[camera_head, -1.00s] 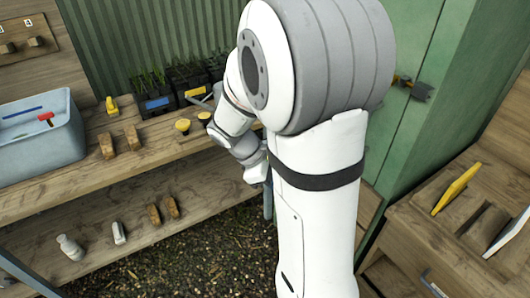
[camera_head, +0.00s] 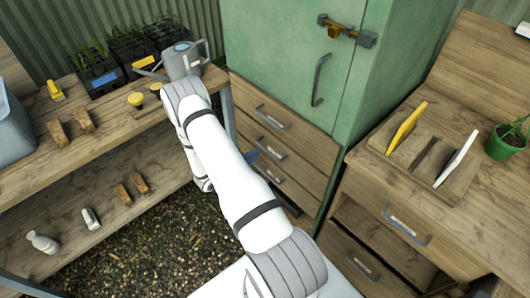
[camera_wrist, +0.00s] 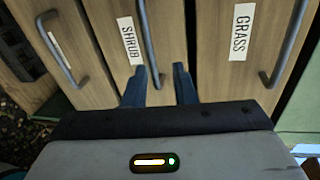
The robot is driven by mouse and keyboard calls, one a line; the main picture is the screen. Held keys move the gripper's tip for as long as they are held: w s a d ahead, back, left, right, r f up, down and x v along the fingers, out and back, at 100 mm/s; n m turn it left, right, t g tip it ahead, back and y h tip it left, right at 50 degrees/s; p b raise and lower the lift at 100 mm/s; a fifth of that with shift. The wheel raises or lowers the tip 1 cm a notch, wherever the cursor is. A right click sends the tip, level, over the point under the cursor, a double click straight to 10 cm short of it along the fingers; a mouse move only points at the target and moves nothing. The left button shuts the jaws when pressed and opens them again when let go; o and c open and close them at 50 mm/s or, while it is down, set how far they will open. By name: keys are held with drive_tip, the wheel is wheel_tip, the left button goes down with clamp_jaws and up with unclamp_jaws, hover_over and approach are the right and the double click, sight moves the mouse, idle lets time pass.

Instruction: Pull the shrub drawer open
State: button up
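The shrub drawer (camera_wrist: 120,50) is the middle one in the wrist view, with a white SHRUB label (camera_wrist: 130,40). It looks shut, level with its neighbours. Its dark bar handle (camera_wrist: 148,35) runs down beside the label. My gripper (camera_wrist: 160,78) is open, with one blue finger on each side of the handle's lower end. I cannot tell whether either finger touches it. In the head view the drawer stack stands under the green cabinet, and the blue tip of my gripper (camera_head: 251,155) shows in front of it, partly hidden by my arm.
The grass drawer (camera_wrist: 215,50), with its own handle (camera_wrist: 287,45), is to the right in the wrist view. Another handled drawer (camera_wrist: 75,25) is to the left. A watering can (camera_head: 183,62) stands on the bench beyond my arm. A wooden desk (camera_head: 470,210) stands at the right.

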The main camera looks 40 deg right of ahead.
sight(267, 151)
drive_tip(key=shift+n+t, duration=0.3)
drive_tip(key=shift+n, duration=0.3)
drive_tip(key=x, duration=0.4)
drive_tip(key=f+p+x, duration=0.1)
drive_tip(key=x, duration=0.3)
drive_tip(key=shift+a+f, duration=0.1)
drive_tip(key=shift+f, duration=0.15)
drive_tip(key=shift+c, duration=0.6)
drive_tip(key=shift+s, duration=0.1)
clamp_jaws()
